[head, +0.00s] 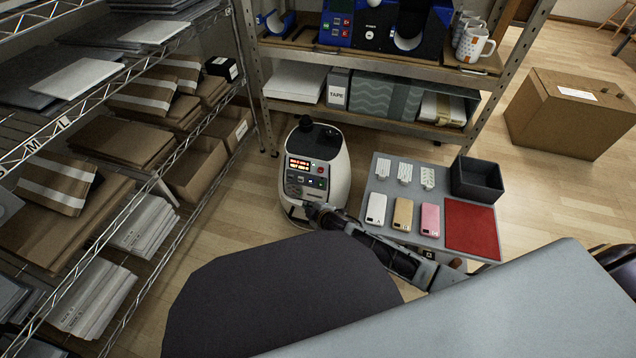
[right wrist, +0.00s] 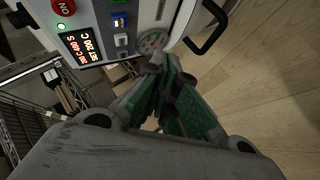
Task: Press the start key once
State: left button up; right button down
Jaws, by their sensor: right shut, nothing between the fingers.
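The white press machine (head: 322,190) stands on the floor in the head view, with a lit red display and small keys on its panel. The key labels are too small to read, so I cannot tell which is the start key. My right gripper (right wrist: 156,66) is shut and empty, its tips just below the dial; contact is unclear. My left gripper is not in view.
A grey table (head: 380,170) right of the machine holds three phone-like items, white tags, a dark bin (head: 477,178) and a red mat (head: 471,230). Wire shelving stands at left, another shelf behind with a blue device (head: 345,22). A cardboard box (head: 560,115) is at right.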

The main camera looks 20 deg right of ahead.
aim_at(321, 184)
jog(key=shift+w+a+r+n, duration=0.15)
jog(key=shift+w+r+n, duration=0.1)
jog(key=shift+r+n, duration=0.15)
jog(key=shift+w, duration=0.1)
dwell(0.3)
jog(key=w+d+f+b, duration=0.2)
jog(key=w+d+b, duration=0.1)
jog(key=w, duration=0.4)
jog(key=shift+d+b, duration=0.35)
jog(key=shift+d, duration=0.5)
dwell(0.8)
jog(key=shift+w+d+f, duration=0.1)
jog(key=shift+w+d, duration=0.15)
jog(key=shift+w, duration=0.05)
dwell(0.6)
